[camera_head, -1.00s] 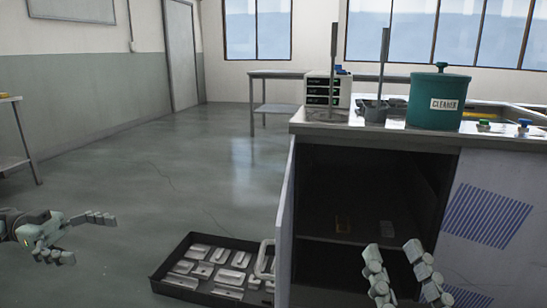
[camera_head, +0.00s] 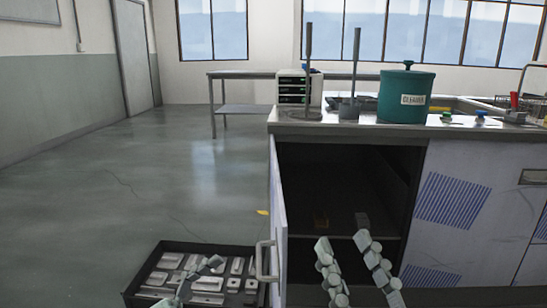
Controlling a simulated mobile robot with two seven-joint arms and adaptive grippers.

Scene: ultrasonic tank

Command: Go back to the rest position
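My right gripper (camera_head: 343,240) is in front of the open cabinet (camera_head: 330,180) under the counter. Its two fingers stand apart with nothing between them. My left gripper (camera_head: 205,268) shows at the bottom edge, overlapping the black tray (camera_head: 128,292) of pale metal parts on the floor. Only part of its fingers is in view, so its opening is unclear. I see nothing held in it.
The cabinet door (camera_head: 278,210) stands open, with a handle (camera_head: 265,262) beside the tray. The counter (camera_head: 300,124) bears a teal cleaner pot (camera_head: 405,95) and upright rods. A small yellow thing (camera_head: 262,212) shows near the door. Floor at left is clear.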

